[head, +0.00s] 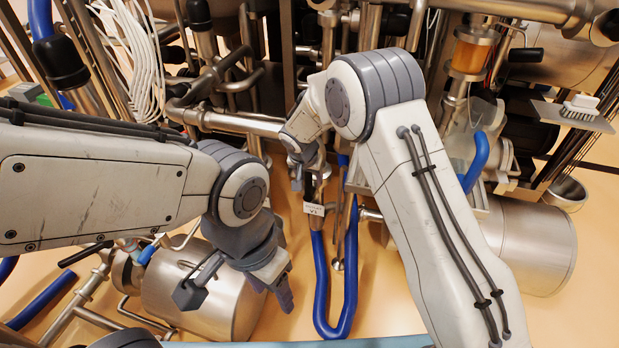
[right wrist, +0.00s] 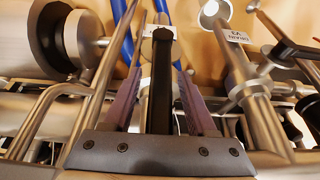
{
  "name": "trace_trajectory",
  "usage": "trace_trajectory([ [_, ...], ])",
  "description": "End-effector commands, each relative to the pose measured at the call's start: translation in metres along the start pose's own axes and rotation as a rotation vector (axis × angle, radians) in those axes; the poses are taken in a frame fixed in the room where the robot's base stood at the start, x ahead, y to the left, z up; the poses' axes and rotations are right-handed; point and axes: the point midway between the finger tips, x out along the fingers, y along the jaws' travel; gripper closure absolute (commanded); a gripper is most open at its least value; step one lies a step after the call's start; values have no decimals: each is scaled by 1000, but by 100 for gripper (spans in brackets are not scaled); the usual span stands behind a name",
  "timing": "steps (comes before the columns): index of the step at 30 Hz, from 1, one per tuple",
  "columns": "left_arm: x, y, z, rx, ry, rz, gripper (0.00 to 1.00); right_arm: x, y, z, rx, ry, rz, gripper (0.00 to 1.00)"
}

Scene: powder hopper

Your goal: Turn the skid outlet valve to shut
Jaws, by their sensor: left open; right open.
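My right gripper (head: 308,183) reaches down into the pipework in the head view. In the right wrist view its two fingers (right wrist: 160,100) are open, on either side of a long black lever handle (right wrist: 161,88), with a gap visible to each side. A pale tag sits at the handle's far end; its text is unreadable. I cannot confirm from a label that this is the skid outlet valve. A white tag (head: 313,209) hangs just below the right gripper in the head view. My left gripper (head: 237,288) is open and empty, above a steel vessel at lower left.
Blue hoses (head: 322,290) loop down below the right gripper. A tag reading DRAIN (right wrist: 236,37) marks another valve beside it. Steel pipes (head: 225,123) crowd the area around the gripper. A steel vessel (head: 190,300) lies under my left gripper. A shelf (head: 572,115) holds a brush at right.

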Motion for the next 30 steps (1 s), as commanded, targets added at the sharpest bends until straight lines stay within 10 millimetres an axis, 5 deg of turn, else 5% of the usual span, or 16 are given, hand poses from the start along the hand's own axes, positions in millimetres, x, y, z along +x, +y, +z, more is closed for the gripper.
trace_trajectory([
  [1, 0, 0, 0, 0, 0, 0, 44, 0, 0, 0, 0, 0, 0, 43],
  [6, 0, 0, 0, 0, 0, 0, 44, 0, 0, 0, 0, 0, 0, 100],
  [30, 0, 0, 0, 0, 0, 0, 44, 0, 0, 0, 0, -1, 0, 100],
])
